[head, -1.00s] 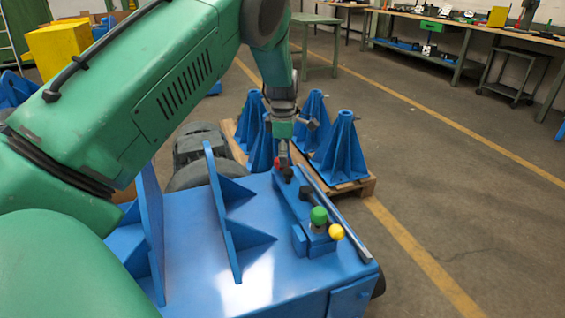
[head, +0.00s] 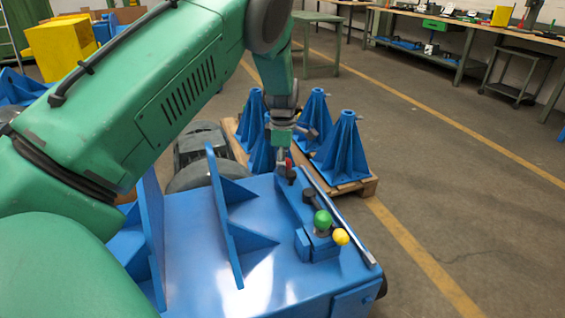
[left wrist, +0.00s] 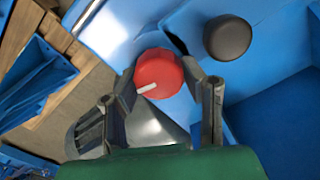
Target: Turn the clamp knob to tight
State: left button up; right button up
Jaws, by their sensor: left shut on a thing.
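The clamp knob is red with a white pointer line (left wrist: 158,75), and it shows in the left wrist view between my left gripper's fingers. In the head view the red knob (head: 289,164) is a small spot at the far end of the blue bench. My left gripper (left wrist: 166,92) is shut on the red knob, one finger on each side. In the head view my left gripper (head: 285,168) reaches down onto it from above. The white line points toward the lower left in the wrist view. My right gripper is not in view.
A black round knob (left wrist: 227,37) sits close beside the red one. On the blue bench (head: 200,285) are a green knob (head: 322,219), a yellow ball (head: 341,237) and upright blue plates (head: 226,215). Blue stands (head: 340,150) on a pallet (head: 358,187) lie behind.

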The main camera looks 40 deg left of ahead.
pick_arm(q)
jog(key=shift+w+d+r+m+p, duration=0.2)
jog(key=shift+w+r+m+p, duration=0.15)
jog(key=shift+m+p, duration=0.3)
jog(key=m+p, duration=0.4)
jog(key=shift+w, duration=0.1)
jog(key=m+p, duration=0.2)
jog(key=m, duration=0.1)
jog(key=shift+m, duration=0.35)
jog(key=m+p, duration=0.2)
jog(key=m, duration=0.2)
jog(key=shift+w+f+m, duration=0.1)
jog(key=shift+m, duration=0.2)
jog(key=m+p, duration=0.1)
jog(key=m, duration=0.4)
jog(key=shift+f, duration=0.1)
jog(key=m, duration=0.6)
jog(key=shift+m, duration=0.4)
jog(key=m, duration=0.4)
jog(key=shift+m, duration=2.1)
